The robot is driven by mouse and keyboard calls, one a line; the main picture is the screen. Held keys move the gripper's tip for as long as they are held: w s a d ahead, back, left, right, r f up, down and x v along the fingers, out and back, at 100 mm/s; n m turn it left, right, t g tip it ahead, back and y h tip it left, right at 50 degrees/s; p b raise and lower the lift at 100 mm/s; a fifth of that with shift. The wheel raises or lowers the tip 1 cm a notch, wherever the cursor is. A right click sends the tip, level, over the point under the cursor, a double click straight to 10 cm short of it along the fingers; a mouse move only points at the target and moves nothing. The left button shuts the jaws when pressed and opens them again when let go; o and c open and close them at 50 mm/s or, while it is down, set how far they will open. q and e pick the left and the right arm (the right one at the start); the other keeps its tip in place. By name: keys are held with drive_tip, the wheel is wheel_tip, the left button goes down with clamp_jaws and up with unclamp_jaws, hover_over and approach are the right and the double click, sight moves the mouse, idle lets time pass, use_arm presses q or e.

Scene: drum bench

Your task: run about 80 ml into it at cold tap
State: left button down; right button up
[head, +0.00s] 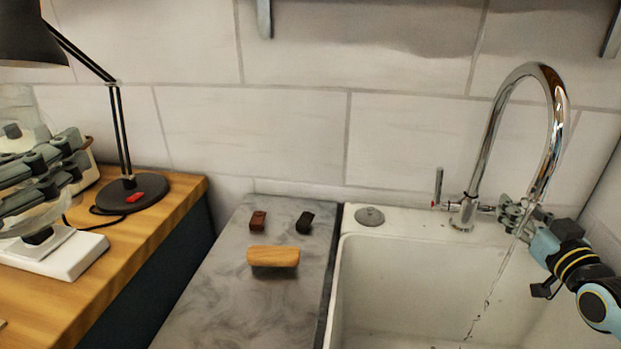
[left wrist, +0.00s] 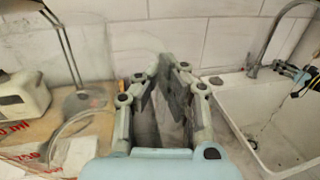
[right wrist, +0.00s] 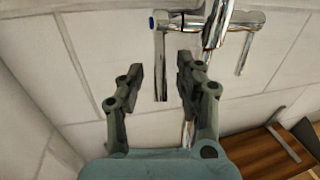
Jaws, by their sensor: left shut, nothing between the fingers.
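Chrome tap (head: 553,110) runs a thin stream of water (head: 492,292) into the white sink (head: 352,280). My right gripper (head: 514,213) is at the tap's right side. In the right wrist view its fingers (right wrist: 160,80) are apart, with the blue-marked lever (right wrist: 160,65) hanging between them; I cannot tell whether they touch it. A clear vessel (left wrist: 60,50) with red markings is at the left in the left wrist view, over the wooden bench. My left gripper (head: 68,157) is shut and empty beside it, its fingertips (left wrist: 168,76) close together.
A grey worktop (head: 220,300) left of the sink holds a wooden block (head: 273,257), a brown piece (head: 257,220) and a black piece (head: 305,222). A black lamp (head: 138,193) and a white appliance (head: 70,258) stand on the wooden bench (head: 150,245).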

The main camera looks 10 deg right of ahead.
drive_tip(key=shift+w, duration=0.55)
clamp_jaws()
